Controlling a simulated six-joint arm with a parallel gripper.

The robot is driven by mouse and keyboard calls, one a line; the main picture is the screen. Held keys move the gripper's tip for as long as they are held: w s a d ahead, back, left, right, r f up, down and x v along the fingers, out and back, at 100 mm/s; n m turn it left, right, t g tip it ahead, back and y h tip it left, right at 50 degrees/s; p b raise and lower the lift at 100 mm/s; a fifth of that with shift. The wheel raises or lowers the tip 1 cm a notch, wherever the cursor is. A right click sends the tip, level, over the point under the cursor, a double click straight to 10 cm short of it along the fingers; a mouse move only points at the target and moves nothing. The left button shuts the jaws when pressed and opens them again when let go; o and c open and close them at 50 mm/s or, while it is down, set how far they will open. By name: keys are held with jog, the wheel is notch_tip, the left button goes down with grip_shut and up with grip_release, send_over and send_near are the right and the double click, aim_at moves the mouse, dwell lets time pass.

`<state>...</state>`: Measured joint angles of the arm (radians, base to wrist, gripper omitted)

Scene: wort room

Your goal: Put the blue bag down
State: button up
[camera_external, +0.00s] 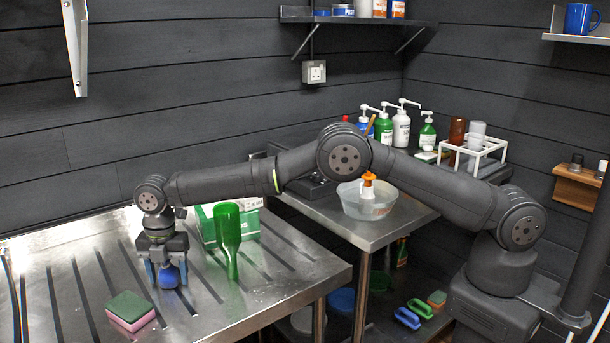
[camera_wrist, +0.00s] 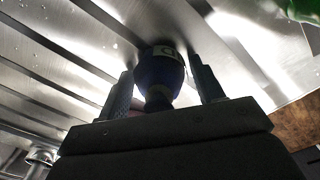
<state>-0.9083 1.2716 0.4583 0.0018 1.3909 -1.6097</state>
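The blue bag (camera_external: 169,276) is a small, rounded, dark blue bundle with a narrow neck, low over the left part of the metal draining table (camera_external: 235,310). My gripper (camera_external: 168,274) points down with one finger on each side of the bag. In the wrist view the bag (camera_wrist: 158,76) lies between the two fingers (camera_wrist: 163,88), with its wide part close against both, and a pale label shows at its far end. The gripper looks shut on it. I cannot tell whether its underside touches the table.
A green-and-pink sponge (camera_external: 130,311) lies at the front left. The tabletop between sponge and bottle is mostly clear. A bowl (camera_external: 366,204) stands on the side table.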

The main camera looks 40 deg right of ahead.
jog(key=shift+r, duration=0.15)
notch_tip(320, 180, up, 12)
jog(key=shift+d+r, duration=0.1)
dwell(0.5)
jog(key=shift+s, duration=0.1)
jog(key=shift+f, duration=4.4)
jog(key=shift+f, duration=0.1)
